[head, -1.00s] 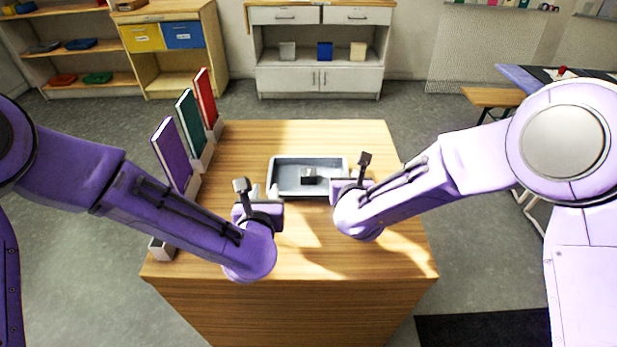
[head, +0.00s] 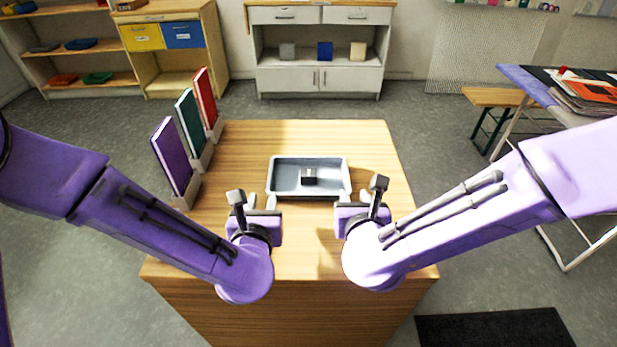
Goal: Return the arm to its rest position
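My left gripper (head: 262,202) is above the front left part of the wooden table, just short of the grey tray (head: 283,188). Its two pale fingertips stand apart with nothing between them, so it looks open. My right gripper (head: 354,196) is near the tray's front right corner. Its fingertips also look apart and empty, partly hidden by the wrist. A small dark block (head: 309,176) lies inside the tray, clear of both grippers.
The wooden table (head: 300,235) is bare in front of the tray. Purple (head: 172,156), green (head: 190,120) and red (head: 207,98) upright panels stand in holders along its left edge. A side table (head: 530,85) with papers is at right. A dark mat (head: 495,328) lies on the floor.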

